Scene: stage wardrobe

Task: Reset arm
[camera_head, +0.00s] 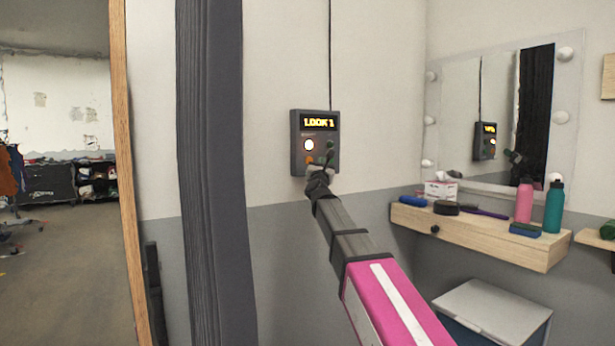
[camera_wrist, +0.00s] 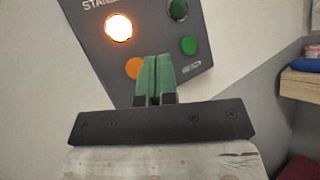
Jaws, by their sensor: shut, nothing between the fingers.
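My gripper (camera_wrist: 155,80) is shut and empty, with its green fingertips together in the wrist view. In the head view my arm reaches forward and up to the wall, with the gripper (camera_head: 319,172) at the lower edge of a grey control box (camera_head: 296,142). In the wrist view the lit button (camera_wrist: 118,27) glows beside two green buttons, and an orange button (camera_wrist: 134,68) is partly covered by the fingers. I cannot tell whether the fingertips touch the box.
At right, a wooden shelf (camera_head: 480,232) holds a pink bottle (camera_head: 524,201), a teal bottle (camera_head: 553,207) and small items under a lit mirror (camera_head: 460,110). A lidded bin (camera_head: 492,308) stands below. Open floor (camera_head: 70,270) lies at far left.

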